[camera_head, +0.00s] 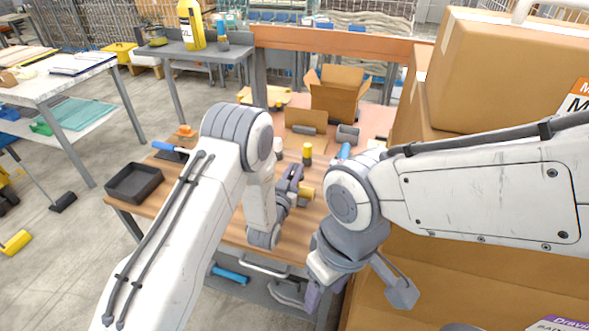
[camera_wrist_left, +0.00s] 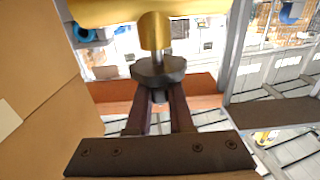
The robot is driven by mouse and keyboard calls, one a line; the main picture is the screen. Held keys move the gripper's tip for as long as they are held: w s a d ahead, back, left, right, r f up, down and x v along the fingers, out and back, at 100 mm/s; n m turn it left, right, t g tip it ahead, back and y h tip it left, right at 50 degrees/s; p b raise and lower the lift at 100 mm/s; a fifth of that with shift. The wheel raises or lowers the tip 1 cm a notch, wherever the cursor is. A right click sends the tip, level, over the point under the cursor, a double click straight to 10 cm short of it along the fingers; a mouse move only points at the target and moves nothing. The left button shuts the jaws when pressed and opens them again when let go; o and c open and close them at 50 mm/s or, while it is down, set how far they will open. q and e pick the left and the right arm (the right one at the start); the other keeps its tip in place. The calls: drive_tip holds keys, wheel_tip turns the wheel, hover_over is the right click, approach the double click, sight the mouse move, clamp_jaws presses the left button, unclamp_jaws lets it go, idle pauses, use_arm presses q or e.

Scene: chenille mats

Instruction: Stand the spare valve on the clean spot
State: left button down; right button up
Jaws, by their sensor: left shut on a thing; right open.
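My left gripper (camera_head: 294,188) is above the wooden workbench (camera_head: 230,228), shut on a brass-yellow valve (camera_head: 306,192). In the left wrist view the left gripper's two dark fingers (camera_wrist_left: 157,98) close on the dark collar below the valve's brass body (camera_wrist_left: 155,32). The valve's far end runs out of that picture. My right gripper (camera_head: 320,294) is open and empty, low at the bench's front edge beside the cardboard boxes. I cannot make out the clean spot; my arms cover part of the bench top.
A black tray (camera_head: 134,182) sits at the bench's left end. A yellow-topped dark object (camera_head: 307,153), a grey cylinder (camera_head: 347,134) and an open carton (camera_head: 338,95) are towards the back. Stacked cardboard boxes (camera_head: 505,75) crowd the right side.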

use_arm(q)
drive_tip(key=shift+f, duration=0.1)
drive_tip(key=c, duration=0.8)
unclamp_jaws()
